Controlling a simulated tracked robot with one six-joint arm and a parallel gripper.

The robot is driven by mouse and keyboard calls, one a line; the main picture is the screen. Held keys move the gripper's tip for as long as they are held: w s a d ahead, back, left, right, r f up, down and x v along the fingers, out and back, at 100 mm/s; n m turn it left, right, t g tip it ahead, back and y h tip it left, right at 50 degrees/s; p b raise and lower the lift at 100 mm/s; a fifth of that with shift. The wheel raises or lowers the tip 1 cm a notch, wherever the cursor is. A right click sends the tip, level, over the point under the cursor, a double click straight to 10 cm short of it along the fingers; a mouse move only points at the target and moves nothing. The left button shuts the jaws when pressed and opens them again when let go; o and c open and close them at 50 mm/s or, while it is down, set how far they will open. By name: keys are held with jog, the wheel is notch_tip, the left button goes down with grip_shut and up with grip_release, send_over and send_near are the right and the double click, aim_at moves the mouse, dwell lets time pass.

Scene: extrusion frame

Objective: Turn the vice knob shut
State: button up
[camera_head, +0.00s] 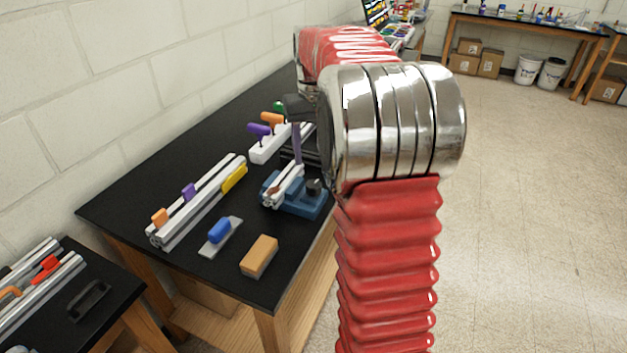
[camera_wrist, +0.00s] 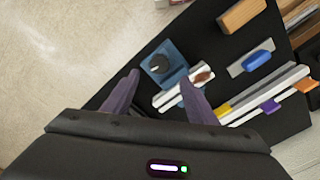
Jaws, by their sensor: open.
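The blue vice (camera_head: 310,203) stands near the right edge of the black table, with a short piece of silver extrusion (camera_head: 284,186) at its jaws. Its black knob (camera_head: 314,187) is on its right side. In the head view a purple finger (camera_head: 297,148) shows above the vice; my arm hides the rest.
On the black table (camera_head: 140,195) lie long silver rails (camera_head: 200,205) with coloured clips, a blue-handled trowel-like tool (camera_head: 220,233) and a tan block (camera_head: 259,256). A white rack (camera_head: 266,150) with coloured handles stands behind the vice. Floor (camera_head: 530,200) is open to the right.

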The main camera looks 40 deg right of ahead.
aim_at(314, 184)
notch_tip(314, 184, down, 10)
jog(key=shift+r, duration=0.25)
dwell(0.3)
jog(key=c, duration=1.1)
